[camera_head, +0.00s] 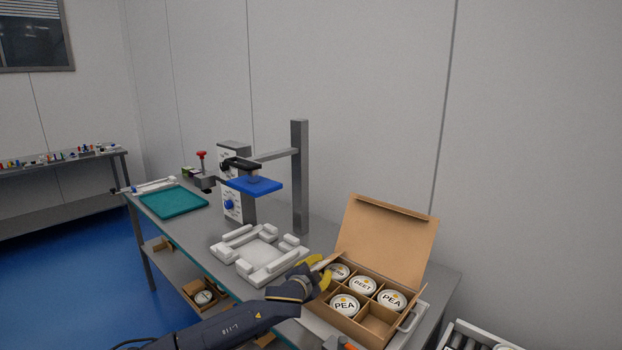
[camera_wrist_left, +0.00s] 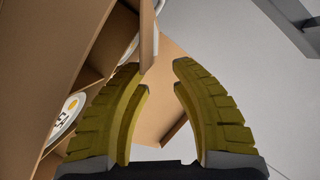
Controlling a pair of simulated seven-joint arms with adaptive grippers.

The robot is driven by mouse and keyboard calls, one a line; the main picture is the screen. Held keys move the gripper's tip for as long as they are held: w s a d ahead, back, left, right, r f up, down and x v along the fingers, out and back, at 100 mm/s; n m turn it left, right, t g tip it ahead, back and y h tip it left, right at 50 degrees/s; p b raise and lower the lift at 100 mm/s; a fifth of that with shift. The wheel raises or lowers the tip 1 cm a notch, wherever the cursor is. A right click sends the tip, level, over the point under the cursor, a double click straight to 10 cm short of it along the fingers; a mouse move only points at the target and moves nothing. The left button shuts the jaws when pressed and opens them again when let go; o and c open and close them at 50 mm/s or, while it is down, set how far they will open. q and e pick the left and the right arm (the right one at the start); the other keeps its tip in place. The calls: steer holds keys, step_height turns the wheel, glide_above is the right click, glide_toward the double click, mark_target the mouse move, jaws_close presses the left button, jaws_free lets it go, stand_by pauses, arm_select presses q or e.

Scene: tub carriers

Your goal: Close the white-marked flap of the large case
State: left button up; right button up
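The large case (camera_head: 335,318) is an open brown cardboard box at the right end of the table. White-lidded tubs labelled PEA (camera_head: 345,304) and BEET (camera_head: 362,286) sit in its compartments; one front compartment looks empty. A wide flap (camera_head: 388,238) stands up at its back. A narrower flap (camera_head: 326,262) sticks up on the left side, beside my left gripper (camera_head: 322,273). In the left wrist view, a cardboard flap edge (camera_wrist_left: 147,35) lies by the tip of the left finger of my left gripper (camera_wrist_left: 160,68). The fingers are apart. I cannot make out a white mark.
A white fixture (camera_head: 258,252) lies left of the case. Behind it stands a press with a blue plate (camera_head: 254,185) and a grey post (camera_head: 299,178). A teal tray (camera_head: 172,202) is at the far left.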

arm_select(q)
steer(key=v, duration=1.1)
glide_toward(320, 266)
steer(key=x, duration=0.3)
steer(key=d+r+x, duration=0.1)
steer(key=x, duration=0.6)
steer(key=shift+d+r, duration=0.2)
steer(key=shift+r, duration=0.05)
steer(key=shift+w+a+r+n+h, duration=0.1)
steer(key=shift+a+r+n+h, duration=0.2)
steer(key=shift+n, duration=0.2)
steer(key=shift+w+a+r+n+g+h, duration=0.3)
steer(key=shift+a+r+n+g, duration=0.05)
steer(key=shift+n+g, duration=0.5)
steer(key=shift+s+a, duration=0.1)
steer(key=shift+s, duration=0.15)
steer(key=v, duration=1.7)
steer(key=w+d+r+n+t+y, duration=0.1)
steer(key=w+r+n, duration=0.2)
steer(key=w+r, duration=0.5)
steer(key=w+d+r+n+t, duration=0.2)
steer(key=w+r, duration=0.6)
steer(key=r, duration=0.5)
steer(key=shift+w+d+n+y, duration=0.3)
steer(key=shift+w+n+y, duration=0.1)
steer(key=shift+n, duration=0.25)
